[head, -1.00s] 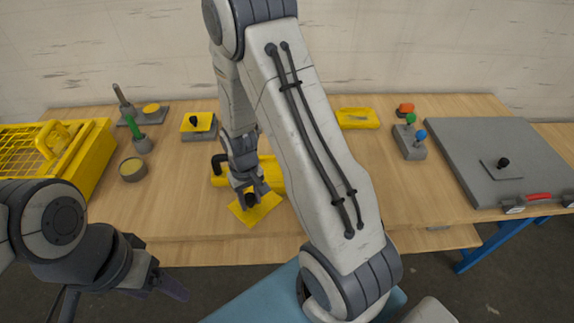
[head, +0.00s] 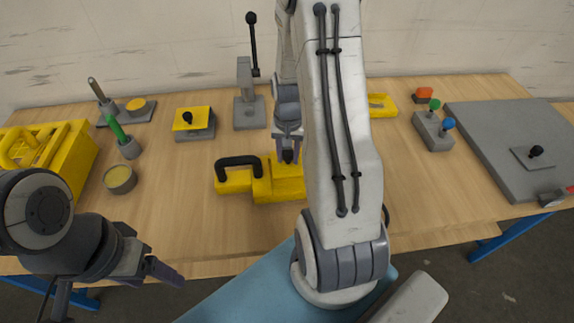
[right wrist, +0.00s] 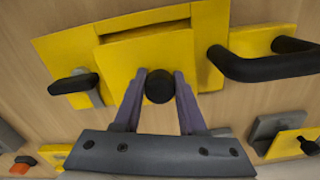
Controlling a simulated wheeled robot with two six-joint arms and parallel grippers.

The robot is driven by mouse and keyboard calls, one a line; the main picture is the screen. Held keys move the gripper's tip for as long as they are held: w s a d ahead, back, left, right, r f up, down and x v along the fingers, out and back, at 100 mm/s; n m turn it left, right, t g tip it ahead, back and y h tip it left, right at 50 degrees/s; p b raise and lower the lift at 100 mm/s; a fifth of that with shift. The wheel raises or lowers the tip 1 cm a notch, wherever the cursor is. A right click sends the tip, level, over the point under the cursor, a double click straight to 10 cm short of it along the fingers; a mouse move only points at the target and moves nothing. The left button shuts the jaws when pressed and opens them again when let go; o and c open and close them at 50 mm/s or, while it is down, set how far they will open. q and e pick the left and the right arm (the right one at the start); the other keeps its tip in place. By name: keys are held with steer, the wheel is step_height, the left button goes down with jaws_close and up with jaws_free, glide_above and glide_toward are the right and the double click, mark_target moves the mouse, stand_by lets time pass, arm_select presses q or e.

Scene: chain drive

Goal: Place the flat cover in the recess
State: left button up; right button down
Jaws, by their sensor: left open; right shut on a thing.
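My right gripper (head: 288,158) is shut on the black knob (right wrist: 159,86) of the yellow flat cover (right wrist: 140,62). It holds the cover over the yellow housing (head: 235,182); in the right wrist view the housing (right wrist: 70,48) shows around the cover. I cannot tell whether the cover touches the housing or hangs just above. In the head view my arm hides part of the housing. My left gripper (head: 160,271) is open and empty at the lower left.
A black handle (head: 238,160) rises from the housing's left part. A yellow plate with a knob (head: 194,119) sits on a grey block. A yellow crate (head: 75,160), a round tin (head: 120,179) and a grey lever stand (head: 249,112) are nearby. A grey board (head: 500,150) lies right.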

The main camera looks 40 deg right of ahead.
mark_target(288, 166)
steer(key=shift+f, duration=2.3)
steer(key=shift+f, duration=0.2)
steer(key=shift+c, duration=2.3)
jaws_free()
steer(key=shift+r, duration=0.1)
step_height(288, 166, up, 12)
steer(key=shift+r, duration=0.15)
